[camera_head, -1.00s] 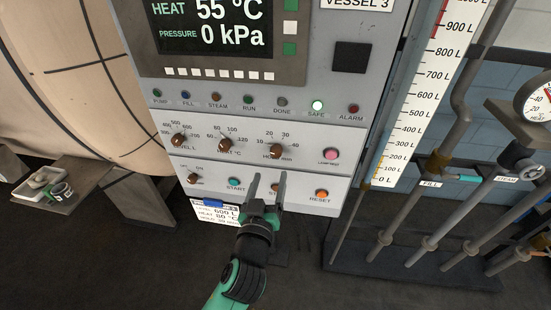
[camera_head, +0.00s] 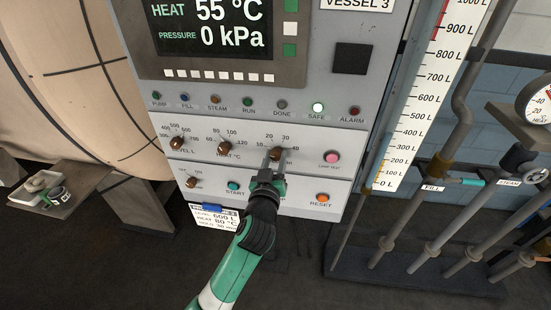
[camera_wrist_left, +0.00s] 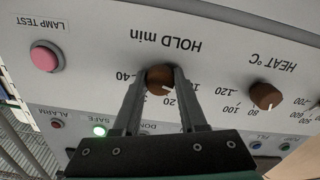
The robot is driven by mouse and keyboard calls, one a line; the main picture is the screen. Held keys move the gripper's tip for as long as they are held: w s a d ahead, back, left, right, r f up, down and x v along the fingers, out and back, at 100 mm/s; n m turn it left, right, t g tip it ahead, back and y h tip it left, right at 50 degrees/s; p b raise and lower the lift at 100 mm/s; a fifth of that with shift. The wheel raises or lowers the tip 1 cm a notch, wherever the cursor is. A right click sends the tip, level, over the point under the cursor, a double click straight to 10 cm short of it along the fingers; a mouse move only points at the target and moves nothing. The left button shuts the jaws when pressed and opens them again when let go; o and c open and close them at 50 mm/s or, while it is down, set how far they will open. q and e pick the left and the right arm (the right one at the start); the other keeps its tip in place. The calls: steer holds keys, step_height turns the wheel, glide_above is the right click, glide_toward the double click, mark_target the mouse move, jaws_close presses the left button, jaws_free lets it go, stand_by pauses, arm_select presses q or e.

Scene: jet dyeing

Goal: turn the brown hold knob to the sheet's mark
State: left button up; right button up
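The brown hold knob (camera_head: 276,154) sits on the grey panel under its dial numbers. In the left wrist view the knob (camera_wrist_left: 160,80) shows upside down, with a white pointer line towards the 20; the 30 is hidden by a finger. My left gripper (camera_wrist_left: 161,74) has a finger on each side of the knob, seemingly touching it with no clear gap. In the head view my left gripper (camera_head: 273,158) partly covers the knob. The white sheet (camera_head: 214,217) under the panel reads level 600 L, heat 80 °C and hold 30 min. My right gripper is not in view.
Brown level (camera_head: 177,143) and heat (camera_head: 225,148) knobs are left of the hold knob. A pink lamp test button (camera_head: 331,157) is to its right. The start (camera_head: 233,186) and reset (camera_head: 322,198) buttons are below. Pipes with valves stand at the right.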

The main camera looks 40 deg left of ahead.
arm_select(q)
jaws_close()
steer(key=shift+m, duration=0.4)
steer(key=m+p, duration=0.1)
steer(key=m, duration=0.1)
steer(key=shift+r+m+p, duration=0.15)
steer(key=shift+m+p, duration=0.15)
steer(key=shift+m, duration=0.1)
steer(key=m+p, duration=0.2)
steer(key=m, duration=0.2)
steer(key=shift+m, duration=0.3)
steer(key=m+p, duration=0.3)
steer(key=m, duration=0.3)
steer(key=shift+s+a, duration=0.1)
steer(key=m+p, duration=0.2)
steer(key=m, duration=0.3)
steer(key=shift+m, duration=0.4)
